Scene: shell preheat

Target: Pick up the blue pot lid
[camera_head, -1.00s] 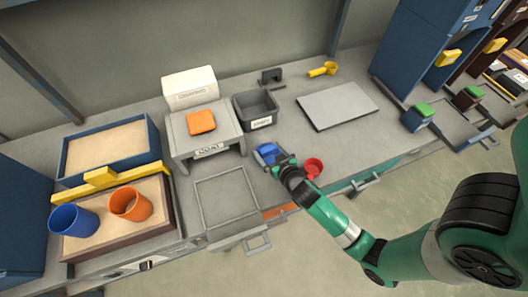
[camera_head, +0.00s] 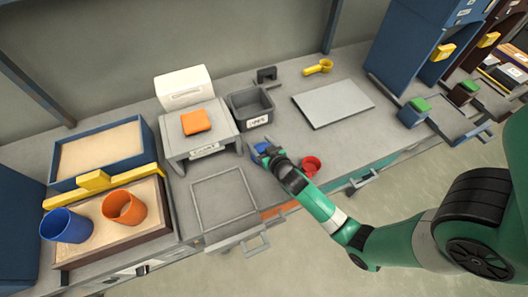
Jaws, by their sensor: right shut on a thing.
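The blue pot lid (camera_head: 259,148) lies low at the workbench, near the front of the grey bin, and is partly hidden by my right gripper (camera_head: 265,154). My right gripper is shut on the lid; its fingers are small and mostly covered by the wrist. The arm reaches in from the right. I cannot tell whether the lid is clear of the bench top. My left gripper is out of view.
A red cup (camera_head: 310,166) stands close to the right of my wrist. The grey bin (camera_head: 251,107) is just behind the lid. A low grey stand (camera_head: 203,140) with an orange block (camera_head: 196,122) is to the left. A grey plate (camera_head: 333,103) lies to the right.

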